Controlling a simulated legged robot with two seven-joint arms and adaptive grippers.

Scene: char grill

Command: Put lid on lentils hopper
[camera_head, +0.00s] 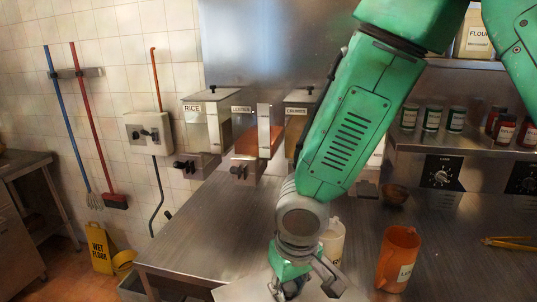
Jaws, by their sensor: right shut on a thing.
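My right gripper (303,288) is low at the bottom edge of the head view, over the counter. It is shut on a flat pale grey panel (240,292), which looks like the lid. The panel is cut off by the frame edge, and the grip point is partly hidden. It is below and apart from the lentils hopper. My left gripper is not in view.
The rice hopper (207,124) and the crumbs hopper (300,98) stand either side, both lidded. The steel counter (200,240) is clear at left.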

